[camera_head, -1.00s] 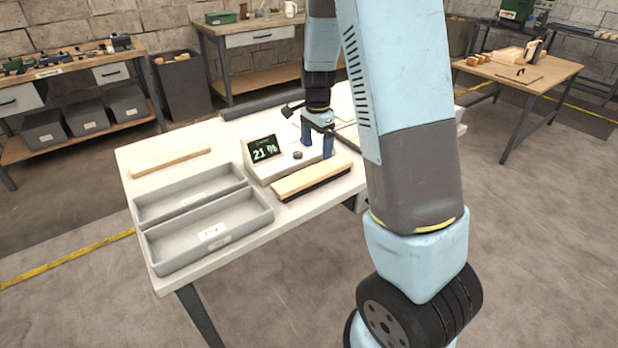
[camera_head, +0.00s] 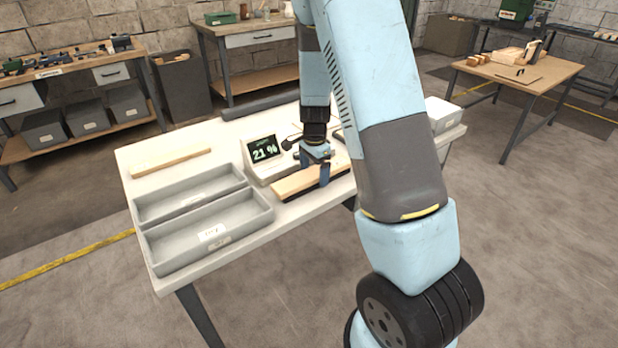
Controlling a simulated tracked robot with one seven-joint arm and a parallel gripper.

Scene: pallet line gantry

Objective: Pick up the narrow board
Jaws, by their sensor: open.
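Two pale wooden boards are on the white bench. One board (camera_head: 290,184) lies along the front edge, on a dark strip, right of the grey trays. The other, slim board (camera_head: 170,162) lies at the back left, behind the trays. I cannot tell surely which one is the narrow board; the back left one looks slimmer. My gripper (camera_head: 313,174) points down over the front board, its blue fingers open and about astride it. Whether the fingers touch it is hard to tell. The gripper hides part of this board.
A meter (camera_head: 263,150) reading 21 % stands just left of my gripper, close behind the front board. Two grey trays (camera_head: 205,242) fill the bench's front left. A white box (camera_head: 443,115) is at the bench's right end. My arm hides part of the bench's right side.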

